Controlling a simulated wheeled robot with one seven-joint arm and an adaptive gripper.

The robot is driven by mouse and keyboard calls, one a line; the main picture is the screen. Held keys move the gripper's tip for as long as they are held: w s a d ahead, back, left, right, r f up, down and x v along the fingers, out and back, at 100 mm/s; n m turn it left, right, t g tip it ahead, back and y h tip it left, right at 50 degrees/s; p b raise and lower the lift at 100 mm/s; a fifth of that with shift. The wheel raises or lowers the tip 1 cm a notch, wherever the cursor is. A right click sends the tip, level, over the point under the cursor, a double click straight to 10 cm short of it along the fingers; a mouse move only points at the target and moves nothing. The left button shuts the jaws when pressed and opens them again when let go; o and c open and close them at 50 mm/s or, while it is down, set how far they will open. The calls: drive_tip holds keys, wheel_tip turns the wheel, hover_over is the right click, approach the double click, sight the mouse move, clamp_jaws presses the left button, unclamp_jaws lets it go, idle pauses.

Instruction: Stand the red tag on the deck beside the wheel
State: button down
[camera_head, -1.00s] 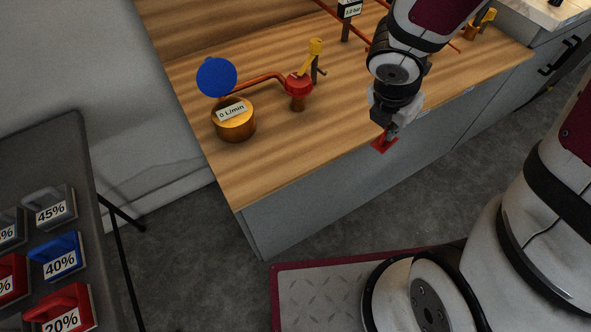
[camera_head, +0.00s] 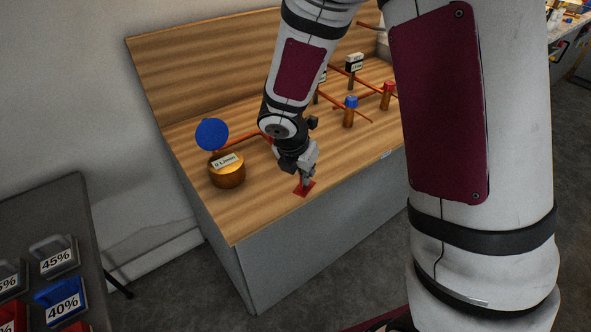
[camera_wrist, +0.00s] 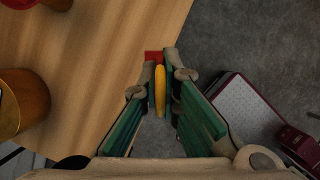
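My gripper (camera_head: 305,176) is shut on the red tag (camera_head: 303,189), which hangs at its fingertips over the front part of the wooden deck (camera_head: 240,215). In the wrist view the fingers (camera_wrist: 160,62) close around a yellow upright strip (camera_wrist: 160,92), with a red piece of the tag (camera_wrist: 153,56) at the tips, near the deck's edge. I cannot tell whether the tag touches the deck. The blue round wheel (camera_head: 212,134) sits above a brass drum (camera_head: 227,172) labelled "0 L/min", left of my gripper.
Copper pipes with a blue-capped valve (camera_head: 349,112), a red-capped valve (camera_head: 387,96) and a small gauge (camera_head: 355,63) stand farther back right. A dark table (camera_head: 50,215) with percent-marked blocks is at the left. Bare deck lies between the drum and the front edge.

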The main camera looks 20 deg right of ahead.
drive_tip(key=w, duration=0.5)
drive_tip(key=shift+w+a+f, duration=0.1)
drive_tip(key=shift+w+f, duration=0.05)
drive_tip(key=shift+f, duration=0.1)
drive_tip(key=shift+w+f, duration=0.25)
drive_tip(key=shift+w, duration=0.05)
drive_tip(key=shift+f, duration=1.55)
drive_tip(key=shift+f+b, duration=0.15)
drive_tip(key=shift+b, duration=0.15)
drive_tip(key=c, duration=1.8)
unclamp_jaws()
